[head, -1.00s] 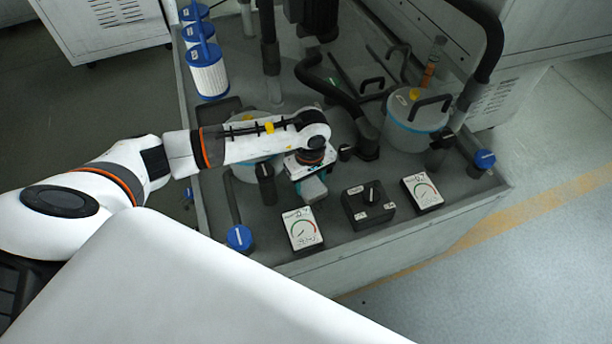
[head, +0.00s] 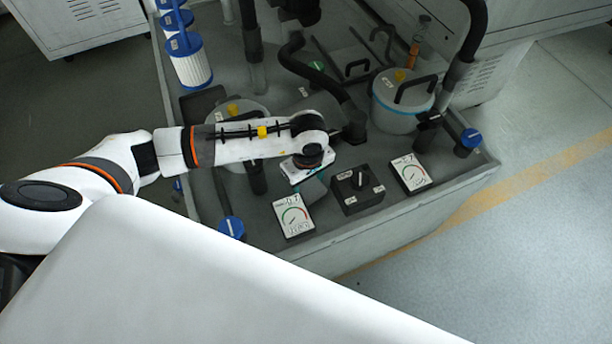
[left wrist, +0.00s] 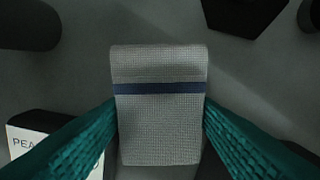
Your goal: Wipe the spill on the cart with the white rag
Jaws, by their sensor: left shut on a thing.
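The white rag (left wrist: 160,125), pale grey in this light with a dark blue stripe, lies between the teal fingers of my left gripper (left wrist: 160,112) in the left wrist view. The fingers press its two sides. In the head view my left gripper (head: 311,180) points down low over the front part of the grey cart (head: 400,222), between a gauge and a black knob box. Only a little of the rag shows there under the wrist. I cannot make out the spill. Whether the rag touches the cart top is unclear. My right gripper is not in view.
A blue-banded canister (head: 402,112), black hoses (head: 322,66) and blue-capped filters (head: 189,66) stand farther back. A blue knob (head: 231,228) is at front left.

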